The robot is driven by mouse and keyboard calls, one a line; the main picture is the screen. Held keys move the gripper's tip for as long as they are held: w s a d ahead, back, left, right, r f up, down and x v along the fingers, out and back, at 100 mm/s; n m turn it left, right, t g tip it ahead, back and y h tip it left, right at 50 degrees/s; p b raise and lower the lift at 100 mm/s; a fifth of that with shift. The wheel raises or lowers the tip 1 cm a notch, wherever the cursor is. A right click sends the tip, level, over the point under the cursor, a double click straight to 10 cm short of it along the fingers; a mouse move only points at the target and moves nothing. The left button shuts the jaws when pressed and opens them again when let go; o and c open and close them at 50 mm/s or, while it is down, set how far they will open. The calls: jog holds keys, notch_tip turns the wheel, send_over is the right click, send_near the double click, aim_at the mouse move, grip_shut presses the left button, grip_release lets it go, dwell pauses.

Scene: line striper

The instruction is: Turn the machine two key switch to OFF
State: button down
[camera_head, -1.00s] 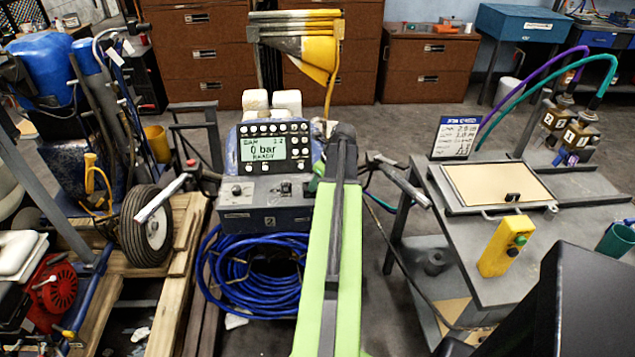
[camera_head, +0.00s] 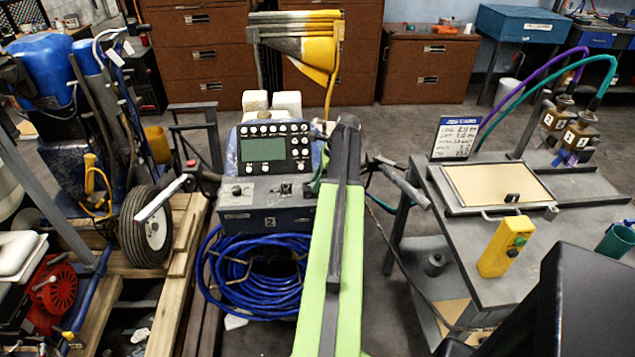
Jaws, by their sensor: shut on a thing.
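Machine two (camera_head: 270,222), marked with a 2, stands left of centre with a grey control panel on its front. Its display (camera_head: 264,149) is blank, with no text. A knob (camera_head: 236,191) and a small switch (camera_head: 286,188) show on the lower panel. My green arm reaches forward over the panel's right side. Only a small part of my gripper (camera_head: 317,182) shows, at the panel's right edge beside the arm. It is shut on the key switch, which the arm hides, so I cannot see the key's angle.
A coiled blue hose (camera_head: 255,280) hangs below the panel. A grey bench (camera_head: 500,285) with a yellow button box (camera_head: 507,247) stands right. A wheeled machine (camera_head: 146,227) and wooden pallet (camera_head: 185,240) are left.

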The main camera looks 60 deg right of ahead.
jog(key=n, duration=0.1)
jog(key=n+g, duration=0.1)
jog(key=n, duration=0.1)
jog(key=n+y, duration=0.1)
jog(key=shift+w+d+n, duration=0.2)
jog(key=shift+d+n, duration=0.05)
jog(key=shift+n, duration=0.15)
dwell(0.4)
jog(key=c, duration=1.1)
grip_release()
jog(key=shift+o, duration=0.2)
jog(key=shift+g, duration=0.3)
jog(key=shift+r, duration=0.1)
jog(key=p+v, duration=1.6)
jog(key=v, duration=0.1)
jog(key=shift+s+d, duration=0.15)
jog(key=shift+d, duration=0.05)
